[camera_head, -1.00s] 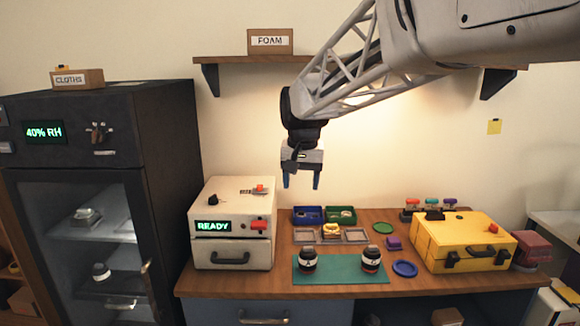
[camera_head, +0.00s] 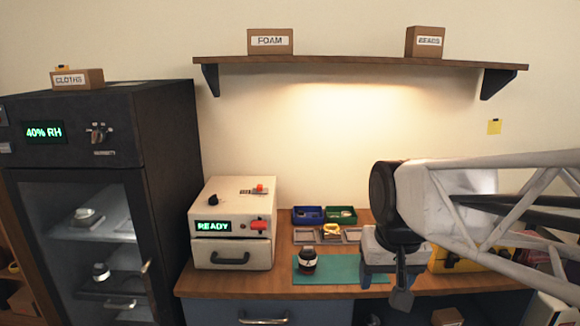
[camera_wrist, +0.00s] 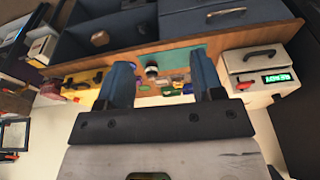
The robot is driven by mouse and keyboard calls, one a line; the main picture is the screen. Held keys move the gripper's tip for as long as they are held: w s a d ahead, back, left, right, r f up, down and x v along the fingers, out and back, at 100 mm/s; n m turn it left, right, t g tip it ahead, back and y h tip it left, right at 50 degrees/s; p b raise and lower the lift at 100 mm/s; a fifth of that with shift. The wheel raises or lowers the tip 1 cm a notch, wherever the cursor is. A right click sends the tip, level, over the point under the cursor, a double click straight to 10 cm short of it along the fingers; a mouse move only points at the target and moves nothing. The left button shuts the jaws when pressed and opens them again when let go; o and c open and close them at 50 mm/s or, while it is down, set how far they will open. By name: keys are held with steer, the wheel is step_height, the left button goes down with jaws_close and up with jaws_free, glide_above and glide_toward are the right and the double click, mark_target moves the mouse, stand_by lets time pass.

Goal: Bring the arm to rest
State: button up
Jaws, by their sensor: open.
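My gripper (camera_wrist: 163,85) is open and empty in the wrist view, its two blue fingers spread apart with the bench well beyond them. In the head view my gripper body hangs in front of the bench's right half, low in the picture, and hides part of the mat and the yellow case; its fingertips are hard to make out there. A black lens (camera_head: 307,261) stands upright on the teal mat (camera_head: 342,268), apart from my gripper.
A white box reading READY (camera_head: 234,223) stands on the bench's left. Blue (camera_head: 307,214) and green (camera_head: 341,215) bins stand behind the mat. The yellow case (camera_head: 440,262) is partly hidden by my arm. A dark cabinet (camera_head: 165,160) stands left. The shelf (camera_head: 350,63) holds boxes.

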steer(key=s+d+f, duration=0.2)
steer(key=s+f, duration=0.3)
steer(key=s, duration=0.4)
steer(key=shift+d, duration=0.2)
